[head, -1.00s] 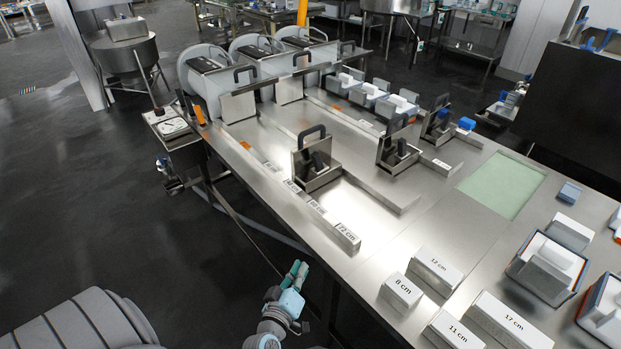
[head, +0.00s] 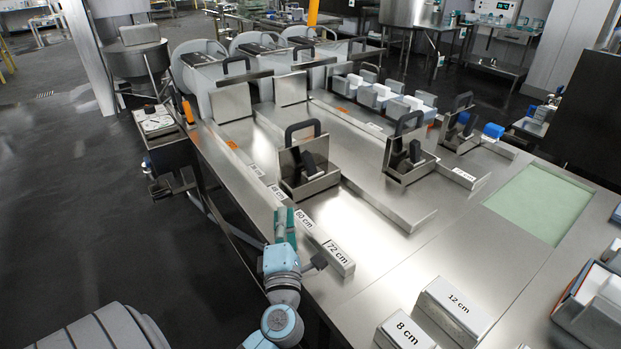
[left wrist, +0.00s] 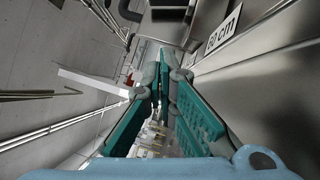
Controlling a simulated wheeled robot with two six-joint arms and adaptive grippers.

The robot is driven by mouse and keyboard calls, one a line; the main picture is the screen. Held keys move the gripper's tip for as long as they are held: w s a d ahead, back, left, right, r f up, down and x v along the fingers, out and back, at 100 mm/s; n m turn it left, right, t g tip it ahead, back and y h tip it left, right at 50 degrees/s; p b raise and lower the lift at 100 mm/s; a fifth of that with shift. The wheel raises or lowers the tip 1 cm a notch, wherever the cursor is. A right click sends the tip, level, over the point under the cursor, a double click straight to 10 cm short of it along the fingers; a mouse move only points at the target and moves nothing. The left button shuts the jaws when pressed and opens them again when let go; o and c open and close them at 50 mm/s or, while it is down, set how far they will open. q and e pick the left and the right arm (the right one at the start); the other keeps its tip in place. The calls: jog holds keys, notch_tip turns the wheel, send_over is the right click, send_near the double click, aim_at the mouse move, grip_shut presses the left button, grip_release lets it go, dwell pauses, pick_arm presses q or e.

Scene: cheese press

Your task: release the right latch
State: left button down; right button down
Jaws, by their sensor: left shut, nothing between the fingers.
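Three metal stop plates with black loop handles stand on the steel table: a near one (head: 303,166), a middle one (head: 406,155) and a far right one (head: 460,126). Each carries a dark lever, such as the near lever (head: 309,163), the middle lever (head: 414,151) and the far right lever (head: 464,118). I cannot tell which of these is the right latch. My left gripper (head: 285,226), with teal fingers, is shut and empty beside the table's left edge, near the 60 cm mark. Its fingers fill the middle of the left wrist view (left wrist: 160,90).
A rail with length labels (head: 338,258) runs along the left edge. Labelled blocks (head: 452,308) stand at the front right. White-and-grey blocks (head: 383,97) sit farther back. A green panel (head: 540,205) lies on the right. The table's front middle is clear.

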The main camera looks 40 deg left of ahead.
aim_at(309, 163)
pick_arm(q)
jog(key=shift+r, duration=0.1)
pick_arm(e)
jog(key=shift+w, duration=0.35)
pick_arm(q)
jog(key=shift+w+d, duration=0.1)
jog(key=shift+d, duration=0.05)
